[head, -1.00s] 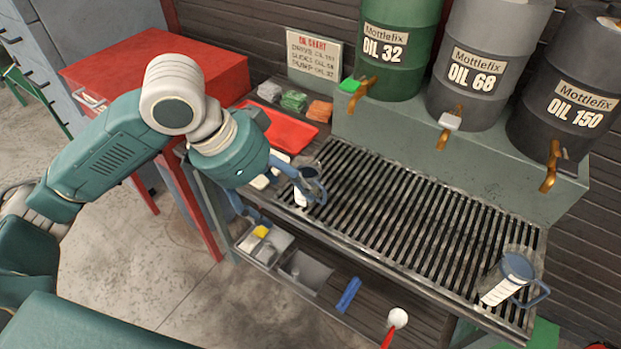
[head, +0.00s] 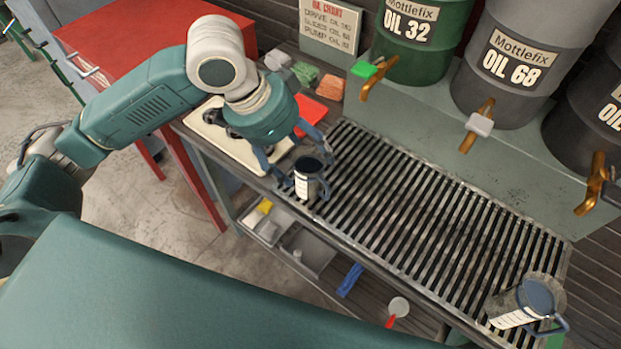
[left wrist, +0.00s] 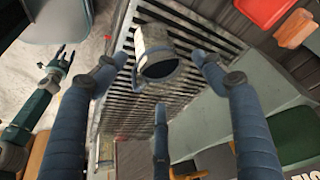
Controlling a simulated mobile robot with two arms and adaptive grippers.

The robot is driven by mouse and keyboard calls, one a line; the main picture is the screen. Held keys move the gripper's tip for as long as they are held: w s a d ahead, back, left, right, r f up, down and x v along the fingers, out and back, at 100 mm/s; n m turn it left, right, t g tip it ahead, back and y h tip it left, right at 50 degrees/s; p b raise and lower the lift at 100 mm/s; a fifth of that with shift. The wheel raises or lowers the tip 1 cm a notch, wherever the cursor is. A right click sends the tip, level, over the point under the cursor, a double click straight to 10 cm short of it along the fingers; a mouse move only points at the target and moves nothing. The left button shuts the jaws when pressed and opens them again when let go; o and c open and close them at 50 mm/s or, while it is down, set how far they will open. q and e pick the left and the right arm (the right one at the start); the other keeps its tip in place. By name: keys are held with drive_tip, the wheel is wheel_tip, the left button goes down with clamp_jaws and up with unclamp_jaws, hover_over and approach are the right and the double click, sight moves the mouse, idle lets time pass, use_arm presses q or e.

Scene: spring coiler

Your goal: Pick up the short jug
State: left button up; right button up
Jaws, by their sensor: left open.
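The short jug (head: 311,185), dark-rimmed with a handle and a white marked strip, stands upright at the left end of the slatted grate (head: 430,212). My left gripper (head: 299,158) is open at the jug's left and far side. In the left wrist view the jug (left wrist: 155,45) shows its open mouth, beyond and between my spread blue fingers (left wrist: 160,75); no grip on it shows. A second, taller-looking jug (head: 520,310) with a white strip stands at the grate's right end. My right gripper (left wrist: 62,62) shows in the left wrist view, fingers apart and empty.
Oil drums (head: 415,40) with brass taps (head: 377,78) stand behind the grate. A lower shelf holds bins (head: 310,247) and a blue item (head: 350,280). The grate's middle is clear.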

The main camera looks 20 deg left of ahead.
sight(309, 166)
use_arm(q)
drive_tip(key=x, duration=0.4)
drive_tip(key=shift+w+f, duration=0.1)
drive_tip(key=shift+f, duration=0.25)
drive_tip(key=shift+c, duration=0.3)
drive_tip(key=c, duration=1.1)
use_arm(e)
drive_tip(key=shift+w+a+r, duration=0.1)
drive_tip(key=shift+w+a, duration=0.2)
drive_tip(key=shift+w, duration=0.6)
use_arm(q)
drive_tip(key=shift+r, duration=0.1)
